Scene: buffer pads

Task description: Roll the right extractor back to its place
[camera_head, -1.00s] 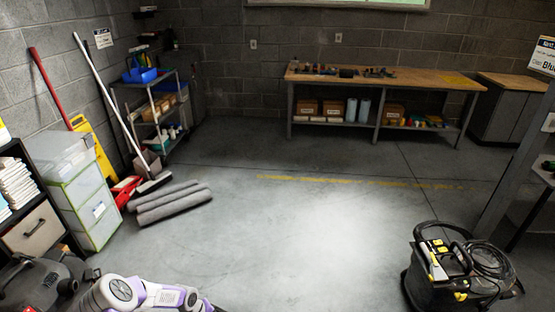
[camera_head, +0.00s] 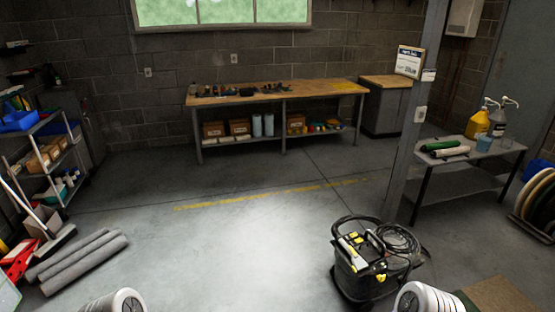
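One extractor (camera_head: 352,272) shows, a black wheeled machine with yellow parts and a coiled black hose on top. It stands upright on the concrete floor at the lower right. Parts of my own arms show at the bottom edge, one left of centre and one just in front of the extractor. Neither gripper's fingers are in the picture. I cannot tell whether either hand touches the extractor.
Rolled grey pads (camera_head: 78,262) lie on the floor at left by a wire shelf (camera_head: 50,170). A workbench (camera_head: 290,94) stands at the back wall. A grey post (camera_head: 410,150) and a side table (camera_head: 462,162) with jugs stand at right. The middle floor is clear.

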